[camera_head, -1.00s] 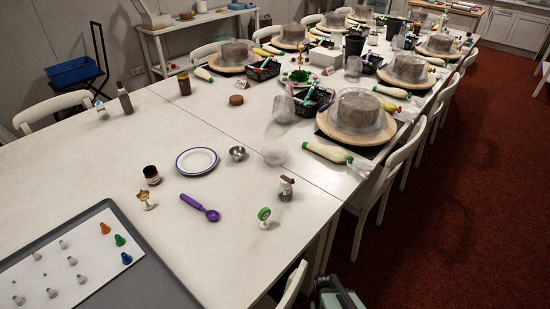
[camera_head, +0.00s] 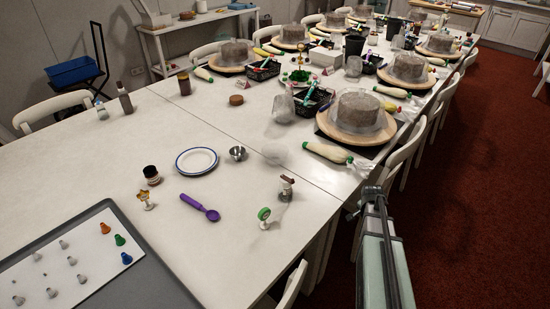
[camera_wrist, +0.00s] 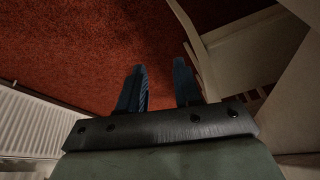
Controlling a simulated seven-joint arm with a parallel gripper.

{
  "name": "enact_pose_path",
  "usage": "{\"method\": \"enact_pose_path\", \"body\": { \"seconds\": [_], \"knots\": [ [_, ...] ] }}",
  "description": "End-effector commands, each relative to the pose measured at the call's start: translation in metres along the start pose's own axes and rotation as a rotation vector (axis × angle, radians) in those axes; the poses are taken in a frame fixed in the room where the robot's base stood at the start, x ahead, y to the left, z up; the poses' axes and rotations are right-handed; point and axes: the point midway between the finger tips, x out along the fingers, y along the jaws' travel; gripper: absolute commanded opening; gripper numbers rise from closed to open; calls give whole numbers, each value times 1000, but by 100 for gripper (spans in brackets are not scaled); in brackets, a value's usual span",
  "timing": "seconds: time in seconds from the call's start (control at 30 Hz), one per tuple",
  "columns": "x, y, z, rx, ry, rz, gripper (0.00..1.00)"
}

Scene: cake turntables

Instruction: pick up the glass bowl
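The glass bowl (camera_head: 276,153) is a small, clear, faint shape in the head view. It rests on the white table, right of a small metal cup (camera_head: 237,153) and near the table's right edge. My gripper (camera_head: 371,190) is at the right of the bowl in the head view, by the table's edge and apart from the bowl. In the wrist view my gripper (camera_wrist: 160,80) shows two dark fingers with a gap between them. It is open and empty, over red carpet. The bowl is not in the wrist view.
A blue-rimmed plate (camera_head: 197,161) lies left, and a small shaker (camera_head: 286,188) and purple scoop (camera_head: 200,207) are nearer. In the wrist view, a pale chair (camera_wrist: 245,50) is close to the fingers.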

Motion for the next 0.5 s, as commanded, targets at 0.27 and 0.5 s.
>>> {"method": "enact_pose_path", "body": {
  "seconds": [0.27, 0.5],
  "knots": [
    [-63, -18, -106, 258, 119, -43, 34],
    [-122, -21, -182, 462, 206, -86, 34]
  ]
}}
